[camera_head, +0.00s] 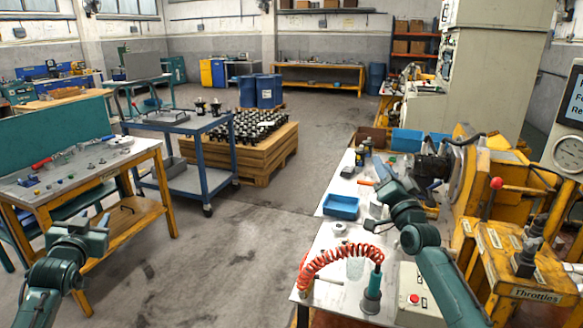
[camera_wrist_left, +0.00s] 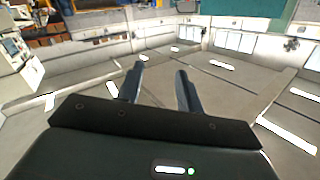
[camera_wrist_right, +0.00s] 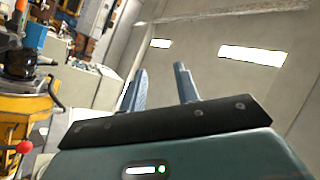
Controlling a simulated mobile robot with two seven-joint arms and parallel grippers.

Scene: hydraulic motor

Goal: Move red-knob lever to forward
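The red-knob lever (camera_head: 496,183) sticks out from the yellow machine at the right; its red ball is at the left end of a short rod that runs right. The red knob (camera_wrist_right: 24,147) also shows at the left edge of the right wrist view. My right gripper (camera_head: 375,165) is over the white bench, left of the lever and well apart from it; its fingers (camera_wrist_right: 160,85) are open and empty. My left gripper (camera_head: 102,220) is in front of the left workbench, far from the lever; its fingers (camera_wrist_left: 159,82) are open and empty.
The yellow stand marked "Throttles" (camera_head: 537,295) carries dark levers (camera_head: 527,255) below the red knob. A gauge panel (camera_head: 568,150) stands at the far right. The white bench holds a blue bin (camera_head: 341,206) and a coiled red hose (camera_head: 335,252).

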